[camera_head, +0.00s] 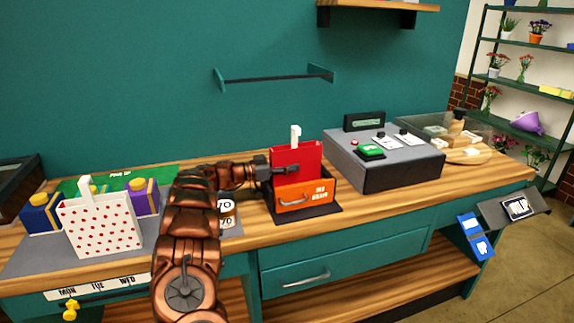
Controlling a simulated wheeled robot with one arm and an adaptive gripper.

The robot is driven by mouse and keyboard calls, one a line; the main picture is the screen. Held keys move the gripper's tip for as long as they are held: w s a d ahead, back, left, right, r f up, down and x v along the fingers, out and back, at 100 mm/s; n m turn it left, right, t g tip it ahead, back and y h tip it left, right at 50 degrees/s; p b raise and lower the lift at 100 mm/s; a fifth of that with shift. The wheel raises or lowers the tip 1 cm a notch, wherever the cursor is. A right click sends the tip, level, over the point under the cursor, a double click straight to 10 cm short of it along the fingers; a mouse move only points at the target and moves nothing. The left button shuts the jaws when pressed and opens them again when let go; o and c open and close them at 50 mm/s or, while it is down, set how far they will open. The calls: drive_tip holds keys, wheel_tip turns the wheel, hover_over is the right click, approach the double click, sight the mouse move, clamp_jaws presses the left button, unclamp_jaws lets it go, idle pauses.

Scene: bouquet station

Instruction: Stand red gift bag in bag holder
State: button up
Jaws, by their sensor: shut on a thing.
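The red gift bag (297,158) stands upright, with a white handle (295,137) rising from its top. Its lower part is hidden behind the orange front of the bag holder (292,199), which sits on a dark base on the wooden counter. I cannot tell whether the bag's bottom rests on the base. My gripper (285,169) reaches in from the left and is shut on the red gift bag at its left side. The fingertips are small in this view.
A white red-dotted bag (100,224) and blue and purple boxes stand at the left on a grey mat. A grey console (383,158) stands right of the holder. A wall rail (274,76) hangs above. Bare counter lies in front of the console.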

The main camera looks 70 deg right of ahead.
drive_tip(key=shift+s+d+f, duration=0.15)
drive_tip(key=shift+s+f, duration=0.1)
drive_tip(key=shift+s, duration=0.3)
drive_tip(key=o, duration=1.3)
drive_tip(key=shift+c, duration=0.2)
drive_tip(key=shift+w, duration=0.15)
drive_tip(key=shift+w+a, duration=0.15)
drive_tip(key=shift+a, duration=0.1)
drive_tip(key=v, duration=0.8)
drive_tip(key=shift+w+r, duration=0.2)
drive_tip(key=shift+d, duration=0.1)
drive_tip(key=shift+r, duration=0.1)
